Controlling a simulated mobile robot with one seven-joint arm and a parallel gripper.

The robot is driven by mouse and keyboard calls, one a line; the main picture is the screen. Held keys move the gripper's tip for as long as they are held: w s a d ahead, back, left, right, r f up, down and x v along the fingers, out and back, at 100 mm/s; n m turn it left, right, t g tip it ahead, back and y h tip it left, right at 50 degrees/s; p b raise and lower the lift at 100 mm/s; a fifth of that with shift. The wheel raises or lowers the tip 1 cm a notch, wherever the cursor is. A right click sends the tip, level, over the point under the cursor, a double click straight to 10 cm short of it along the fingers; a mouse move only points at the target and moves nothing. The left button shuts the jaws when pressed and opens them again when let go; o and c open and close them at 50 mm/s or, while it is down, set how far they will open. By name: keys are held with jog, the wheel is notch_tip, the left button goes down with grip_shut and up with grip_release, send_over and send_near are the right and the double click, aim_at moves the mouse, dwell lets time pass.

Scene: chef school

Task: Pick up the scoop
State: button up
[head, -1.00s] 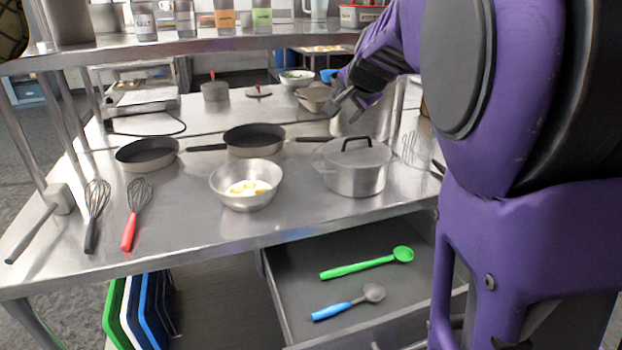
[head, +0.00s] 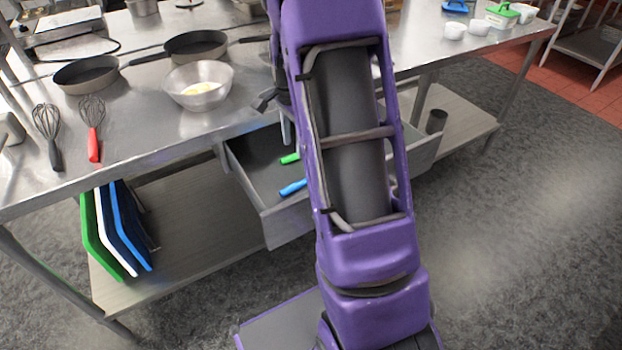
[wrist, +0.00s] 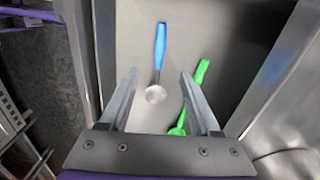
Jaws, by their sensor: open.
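The scoop, with a blue handle (wrist: 160,45) and a round grey head (wrist: 155,94), lies in an open drawer (head: 285,226). In the wrist view it appears between the two fingers of my gripper (wrist: 159,73), which is open and empty above the drawer. In the head view only the scoop's blue handle end (head: 292,187) shows; my arm hides the rest and most of the gripper. A green spoon (wrist: 201,72) lies to the right of the scoop in the wrist view, partly behind the right finger.
The drawer's walls stand close on both sides. On the steel table above are a metal bowl (head: 198,92) with yellow contents, pans (head: 196,46) and whisks (head: 92,125). Cutting boards (head: 120,225) stand on the lower shelf. The floor at right is clear.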

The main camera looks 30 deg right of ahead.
aim_at(297, 183)
notch_tip(297, 183, down, 14)
jog(key=shift+d+f+b, duration=0.1)
jog(key=shift+d+b, duration=0.05)
jog(key=shift+b, duration=0.9)
grip_shut()
